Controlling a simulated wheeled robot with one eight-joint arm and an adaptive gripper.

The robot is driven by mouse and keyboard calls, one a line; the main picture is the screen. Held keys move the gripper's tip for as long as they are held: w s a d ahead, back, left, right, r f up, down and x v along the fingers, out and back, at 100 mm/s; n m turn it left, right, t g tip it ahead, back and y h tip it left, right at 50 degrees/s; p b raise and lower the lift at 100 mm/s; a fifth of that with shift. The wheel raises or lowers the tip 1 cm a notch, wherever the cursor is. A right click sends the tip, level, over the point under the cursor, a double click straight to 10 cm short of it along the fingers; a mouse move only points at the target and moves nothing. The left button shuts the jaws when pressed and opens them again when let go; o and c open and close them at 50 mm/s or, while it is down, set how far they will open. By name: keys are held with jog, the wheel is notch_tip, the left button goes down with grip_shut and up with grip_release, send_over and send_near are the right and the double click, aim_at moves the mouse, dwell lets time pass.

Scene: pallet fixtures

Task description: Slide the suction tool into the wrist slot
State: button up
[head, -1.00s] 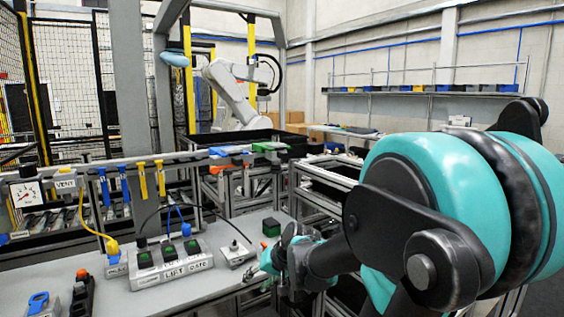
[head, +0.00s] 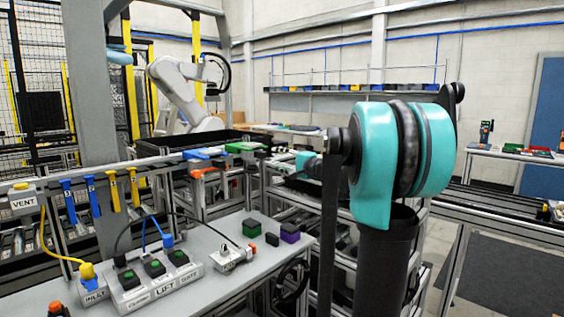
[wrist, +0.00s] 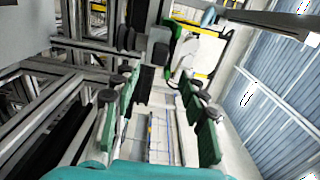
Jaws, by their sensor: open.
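My gripper (wrist: 158,122) is open in the wrist view, with green-padded fingers apart on the left and right. No object is held between them. Dark blocks and a green part (wrist: 175,35) lie beyond the fingertips, too unclear to name. In the head view, a small teal part of my arm end shows beside the rack, partly hidden by my arm. On the rack are a blue piece (head: 199,154) and a green piece (head: 240,147). I cannot tell whether either is the suction tool. I cannot make out the wrist slot.
A grey bench (head: 215,277) holds a button box (head: 155,272), a green block (head: 252,228) and a purple block (head: 289,233). A white robot arm (head: 180,85) stands behind the rack. Another bench is at right, with dark floor mat (head: 500,270) before it.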

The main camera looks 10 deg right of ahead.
aim_at(264, 155)
jog(key=shift+x, duration=3.8)
grip_shut()
jog(key=shift+s+r, duration=0.1)
jog(key=v, duration=0.8)
jog(key=shift+s+d, duration=0.1)
jog(key=shift+s, duration=0.05)
jog(key=shift+d, duration=0.1)
